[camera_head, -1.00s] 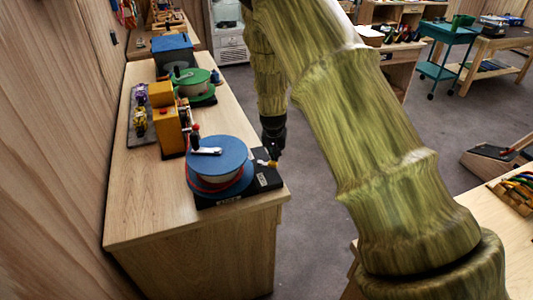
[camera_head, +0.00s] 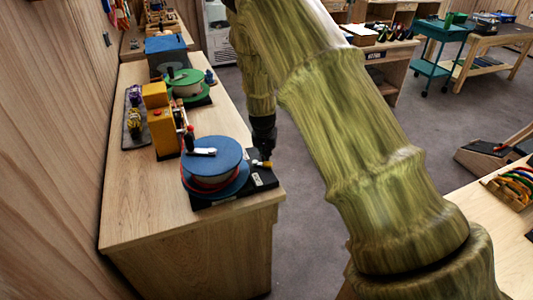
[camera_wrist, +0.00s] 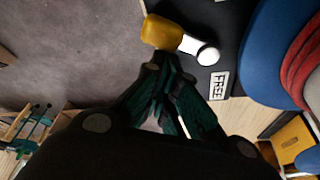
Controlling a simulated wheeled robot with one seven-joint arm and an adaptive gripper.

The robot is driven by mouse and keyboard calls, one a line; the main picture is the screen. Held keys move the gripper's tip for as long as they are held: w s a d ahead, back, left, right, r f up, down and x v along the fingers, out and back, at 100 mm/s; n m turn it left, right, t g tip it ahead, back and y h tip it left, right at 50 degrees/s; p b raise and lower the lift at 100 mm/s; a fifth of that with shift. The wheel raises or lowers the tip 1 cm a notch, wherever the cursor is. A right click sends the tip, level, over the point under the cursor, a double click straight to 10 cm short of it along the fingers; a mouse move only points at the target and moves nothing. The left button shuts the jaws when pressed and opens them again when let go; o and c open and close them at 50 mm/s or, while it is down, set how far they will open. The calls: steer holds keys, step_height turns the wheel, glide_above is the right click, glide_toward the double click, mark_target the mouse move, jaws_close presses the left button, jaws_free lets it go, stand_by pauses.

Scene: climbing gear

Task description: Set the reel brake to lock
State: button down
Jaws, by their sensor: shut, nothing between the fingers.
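The blue-flanged reel (camera_head: 214,152) with red line sits on a black base plate (camera_head: 262,181) at the near end of the wooden bench. Its brake lever (camera_head: 266,163) has a yellow knob and a pale pivot on the plate's right part. In the wrist view the yellow knob (camera_wrist: 160,32) points left from the white pivot (camera_wrist: 207,55), away from the reel. A "FREE" label (camera_wrist: 219,86) lies below the pivot; another label is cut off at the top edge. My gripper (camera_wrist: 160,66) is shut and empty, its fingertips right beside the knob; contact cannot be told.
The bench's right edge is close to the plate, with open floor beyond.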

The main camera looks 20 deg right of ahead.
steer(key=w+d, duration=0.3)
steer(key=a+b+v, duration=0.1)
steer(key=b+v, duration=0.2)
steer(key=v, duration=0.7)
steer(key=shift+w, duration=0.1)
steer(key=shift+f, duration=0.1)
stand_by(0.4)
